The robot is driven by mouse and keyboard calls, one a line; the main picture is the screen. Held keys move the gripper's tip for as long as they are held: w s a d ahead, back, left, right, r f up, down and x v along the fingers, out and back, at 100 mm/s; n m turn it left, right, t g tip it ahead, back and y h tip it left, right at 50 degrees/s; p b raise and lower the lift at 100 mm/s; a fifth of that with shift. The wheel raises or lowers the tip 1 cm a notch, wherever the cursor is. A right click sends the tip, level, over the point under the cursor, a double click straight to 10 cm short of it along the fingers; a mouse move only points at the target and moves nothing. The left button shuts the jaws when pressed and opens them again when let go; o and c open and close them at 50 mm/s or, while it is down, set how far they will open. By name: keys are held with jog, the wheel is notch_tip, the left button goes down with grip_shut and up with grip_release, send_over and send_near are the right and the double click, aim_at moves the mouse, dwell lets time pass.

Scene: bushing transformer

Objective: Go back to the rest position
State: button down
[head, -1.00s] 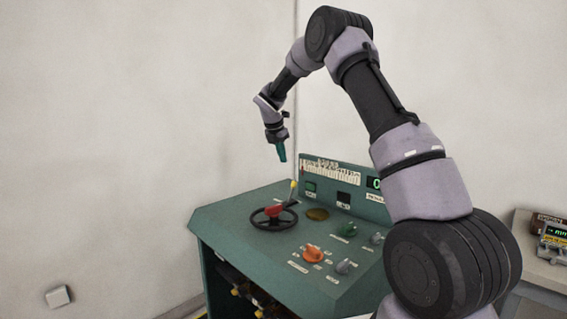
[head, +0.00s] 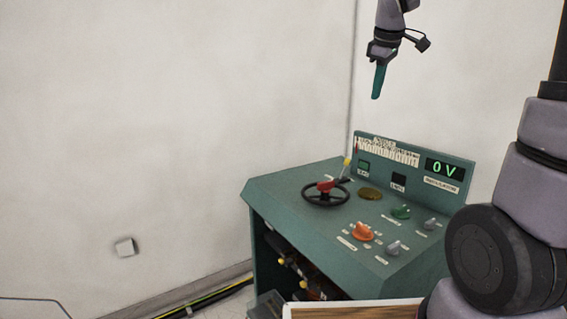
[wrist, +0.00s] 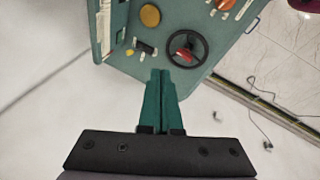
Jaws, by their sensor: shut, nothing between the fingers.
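My gripper (head: 378,82) hangs in the air above the green control console (head: 285,188), pointing down, its teal fingers together and empty. In the wrist view my gripper (wrist: 161,75) shows its two fingers side by side with nothing between them. The console carries a black handwheel with a red hub (head: 326,192), a yellow-tipped lever (head: 347,163), an orange knob (head: 362,231), a green knob (head: 401,212) and grey knobs. Its display (head: 444,169) reads 0 V. The gripper is apart from all of these. The handwheel (wrist: 186,49) also shows in the wrist view.
A wooden-topped surface with a white edge (head: 365,311) shows at the bottom. Black and yellow cables (head: 205,299) lie on the floor along the wall. A small white box (head: 125,247) is on the left wall. The air around the gripper is clear.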

jog(key=s+f+m+t+y, duration=0.1)
jog(key=s+m+t+y, duration=0.1)
jog(key=s+m, duration=1.1)
jog(key=s, duration=0.8)
jog(key=shift+s+f+m, duration=0.15)
jog(key=shift+s+m, duration=0.15)
jog(key=shift+m, duration=0.1)
